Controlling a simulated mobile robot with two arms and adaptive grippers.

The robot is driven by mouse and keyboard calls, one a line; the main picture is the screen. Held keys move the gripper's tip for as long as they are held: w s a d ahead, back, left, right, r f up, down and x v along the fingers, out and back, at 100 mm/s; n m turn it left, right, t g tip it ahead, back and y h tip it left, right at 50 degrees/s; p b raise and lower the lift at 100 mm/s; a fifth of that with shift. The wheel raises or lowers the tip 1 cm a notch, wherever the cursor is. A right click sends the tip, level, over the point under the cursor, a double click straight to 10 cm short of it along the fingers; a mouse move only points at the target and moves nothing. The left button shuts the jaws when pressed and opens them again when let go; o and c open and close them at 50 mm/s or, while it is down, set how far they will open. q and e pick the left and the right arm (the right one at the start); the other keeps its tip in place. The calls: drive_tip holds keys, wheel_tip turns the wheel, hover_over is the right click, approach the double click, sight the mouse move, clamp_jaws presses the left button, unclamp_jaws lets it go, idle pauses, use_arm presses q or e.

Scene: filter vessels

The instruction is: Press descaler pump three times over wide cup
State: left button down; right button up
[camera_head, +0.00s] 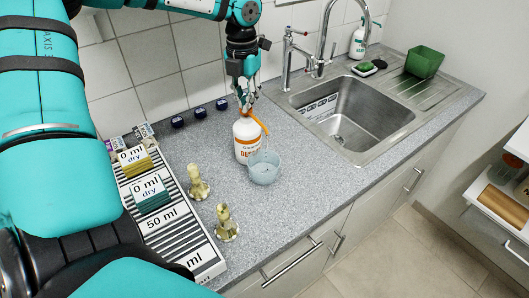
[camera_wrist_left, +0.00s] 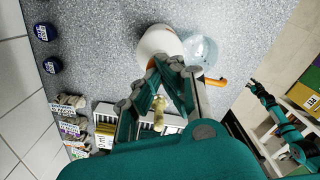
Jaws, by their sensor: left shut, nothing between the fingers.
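The descaler bottle (camera_head: 247,146) is white with an orange label and stands upright on the counter. Its orange pump spout (camera_head: 260,122) points over the wide cup. The wide cup (camera_head: 264,172) is clear, bluish and stands just in front of the bottle. My left gripper (camera_head: 246,108) is shut and empty, pointing down at the top of the pump; I cannot tell whether it touches. In the left wrist view the fingertips cover the pump head, with the bottle (camera_wrist_left: 158,42), cup (camera_wrist_left: 201,50) and spout (camera_wrist_left: 216,82) beyond. A teal arm with finger-like parts, likely my right, shows at that view's right edge.
A striped tray (camera_head: 205,262) with labelled filter blocks lies left of the bottle. Two brass fittings (camera_head: 198,188) (camera_head: 226,228) stand between tray and cup. Dark caps (camera_head: 200,113) line the wall. The sink (camera_head: 350,110) and faucet lie right; counter right of the cup is clear.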

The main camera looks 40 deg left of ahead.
idle(0.3)
use_arm(q)
drive_tip(key=shift+r+p, duration=0.85)
drive_tip(key=shift+r, duration=1.05)
drive_tip(key=shift+f, duration=0.15)
drive_tip(key=shift+f+b, duration=1.9)
drive_tip(key=shift+b, duration=0.1)
drive_tip(key=shift+r, duration=0.15)
drive_tip(key=shift+r+p, duration=1)
drive_tip(key=shift+r, duration=0.9)
drive_tip(key=shift+r, duration=0.1)
